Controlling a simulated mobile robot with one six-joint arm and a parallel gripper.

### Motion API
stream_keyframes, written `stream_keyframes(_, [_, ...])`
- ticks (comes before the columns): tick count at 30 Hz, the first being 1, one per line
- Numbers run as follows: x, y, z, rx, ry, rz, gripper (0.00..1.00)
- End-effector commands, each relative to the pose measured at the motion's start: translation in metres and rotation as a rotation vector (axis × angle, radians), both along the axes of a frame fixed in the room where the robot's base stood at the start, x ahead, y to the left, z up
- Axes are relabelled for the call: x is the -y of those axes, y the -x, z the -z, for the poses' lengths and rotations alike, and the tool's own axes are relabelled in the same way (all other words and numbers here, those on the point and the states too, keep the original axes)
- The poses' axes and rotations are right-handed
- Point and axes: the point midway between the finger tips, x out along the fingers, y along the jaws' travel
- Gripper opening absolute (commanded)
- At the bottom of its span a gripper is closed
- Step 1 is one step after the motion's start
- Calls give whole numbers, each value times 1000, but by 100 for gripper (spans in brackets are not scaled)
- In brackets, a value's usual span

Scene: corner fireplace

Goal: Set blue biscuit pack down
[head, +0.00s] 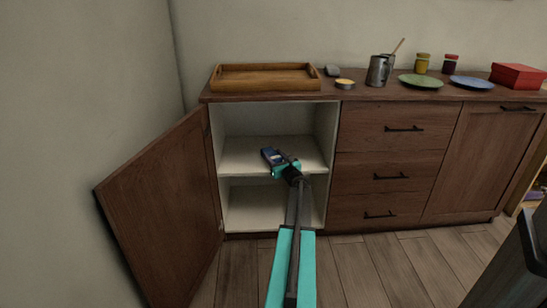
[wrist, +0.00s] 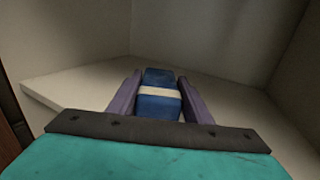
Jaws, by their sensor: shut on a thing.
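The blue biscuit pack (wrist: 158,106), with a pale band across it, is between the two fingers of my gripper (wrist: 160,100) in the wrist view. My gripper is shut on it. In the head view the pack (head: 271,155) is inside the open cupboard, over the middle shelf (head: 240,160), and my gripper (head: 280,163) reaches in from the front. The white shelf (wrist: 75,85) also shows around the pack in the wrist view. I cannot tell whether the pack touches the shelf. The pack's near end is partly hidden by my gripper.
The cupboard door (head: 165,210) stands open at the left. The shelf looks otherwise empty, and the lower compartment (head: 255,205) is empty. On the countertop are a wooden tray (head: 265,78), a metal mug (head: 378,71), plates, jars and a red box (head: 518,75).

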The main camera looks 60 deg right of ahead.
Motion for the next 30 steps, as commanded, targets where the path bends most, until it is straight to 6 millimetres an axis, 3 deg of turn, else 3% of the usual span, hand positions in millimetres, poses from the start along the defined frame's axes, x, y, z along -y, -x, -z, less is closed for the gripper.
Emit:
stream_keyframes(4, [0,0,4,0,0,-1,20])
stream_keyframes(5, [0,0,3,0,0,-1,50])
stream_keyframes(8, [0,0,3,0,0,-1,64])
stream_keyframes(21, [-1,-1,-2,0,0,-1,64])
stream_keyframes(30, [-15,21,-1,0,-1,0,64])
